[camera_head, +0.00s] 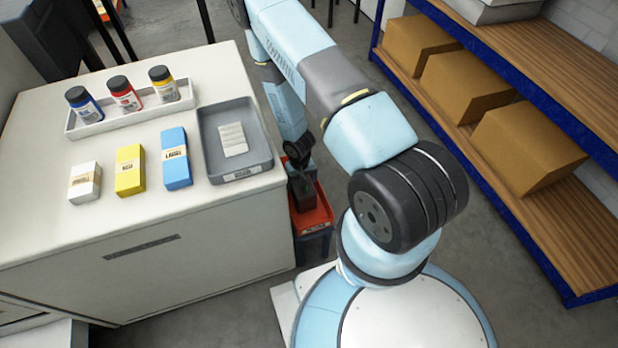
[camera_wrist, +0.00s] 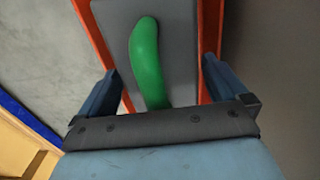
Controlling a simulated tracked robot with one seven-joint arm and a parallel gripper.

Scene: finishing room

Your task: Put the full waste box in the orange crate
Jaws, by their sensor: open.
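The orange crate (camera_head: 318,219) stands low beside the right side of the white cabinet, partly hidden by my arm. The wrist view shows its orange rim (camera_wrist: 92,38) around a grey surface. A green, curved, elongated thing (camera_wrist: 146,60) shows over that surface, between my fingers in the picture; its lower end is hidden by my gripper. My gripper (camera_wrist: 157,78) is open, pointing into the crate area; I see nothing clamped in it. On the cabinet stand a white box (camera_head: 84,184), a yellow box (camera_head: 130,171) and a blue box (camera_head: 176,158). I cannot tell which thing is the full waste box.
The white cabinet top (camera_head: 60,235) also holds a grey tray (camera_head: 262,168) with a pale striped piece, and a white tray (camera_head: 97,127) with three bottles. A blue-framed shelf (camera_head: 585,240) with cardboard boxes (camera_head: 530,145) stands at right. Grey floor (camera_head: 500,270) lies between.

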